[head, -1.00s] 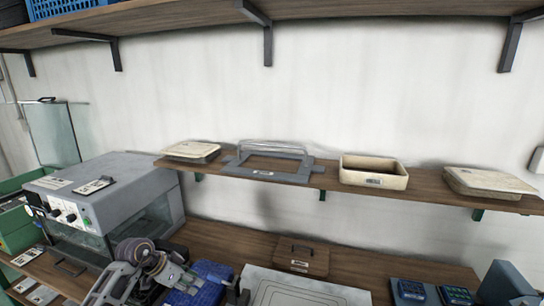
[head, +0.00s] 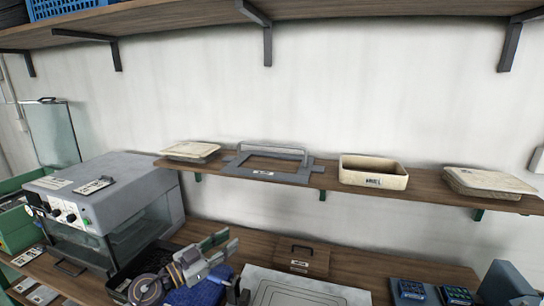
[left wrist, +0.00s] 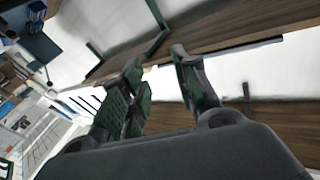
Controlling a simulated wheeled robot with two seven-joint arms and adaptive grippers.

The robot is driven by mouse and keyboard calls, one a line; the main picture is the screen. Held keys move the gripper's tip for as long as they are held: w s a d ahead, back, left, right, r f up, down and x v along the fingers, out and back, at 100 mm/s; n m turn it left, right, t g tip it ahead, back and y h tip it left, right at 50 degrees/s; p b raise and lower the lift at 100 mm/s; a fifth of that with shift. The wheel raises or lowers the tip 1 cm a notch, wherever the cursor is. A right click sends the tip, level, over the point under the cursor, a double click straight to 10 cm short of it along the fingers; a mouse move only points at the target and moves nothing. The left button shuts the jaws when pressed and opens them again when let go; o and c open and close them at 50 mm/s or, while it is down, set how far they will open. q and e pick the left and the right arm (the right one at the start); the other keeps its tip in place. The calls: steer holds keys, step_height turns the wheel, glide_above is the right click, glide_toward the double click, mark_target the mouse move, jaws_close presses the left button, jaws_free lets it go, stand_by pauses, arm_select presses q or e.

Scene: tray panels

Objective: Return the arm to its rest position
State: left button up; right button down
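My left gripper (head: 215,250) is at the lower left of the head view, raised above the bench with its green-padded fingers pointing up and right. It is in front of and right of the grey glass-fronted box. In the left wrist view its two fingers (left wrist: 155,60) stand apart with a clear gap and nothing between them. Its wrist (head: 150,288) reaches the bottom edge of the head view. My right gripper does not show in the frames.
A wall shelf (head: 325,185) carries a grey frame (head: 310,175), a cream bin (head: 350,175) and two lidded trays. Below, the bench (head: 345,265) holds the grey box (head: 120,180), a brown box (head: 310,268), a white panel (head: 345,295) and blue items.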

arm_select(q)
steer(key=s+a+n+t+y, duration=0.2)
steer(key=a+n+t+y, duration=0.5)
steer(key=a+n+y, duration=0.7)
steer(key=s+a+f+g+y, duration=0.2)
steer(key=s+f+g+y, duration=0.2)
steer(key=s+f+g, duration=0.5)
steer(key=s+d+f+m+g+h, duration=0.2)
steer(key=s+d+f+g, duration=0.2)
steer(key=s+f, duration=0.35)
steer(key=s+d+f+m+g+h, duration=0.25)
steer(key=s+f, duration=0.35)
steer(key=s, duration=0.3)
step_height(320, 180, down, 32)
steer(key=s+g, duration=0.2)
steer(key=s, duration=0.1)
steer(key=s+a+f+g, duration=0.1)
steer(key=s+a+f, duration=0.2)
steer(key=s+f, duration=1.7)
steer(key=shift+s+a+f, duration=0.15)
steer(key=shift+s+f, duration=0.15)
steer(key=shift+s, duration=0.8)
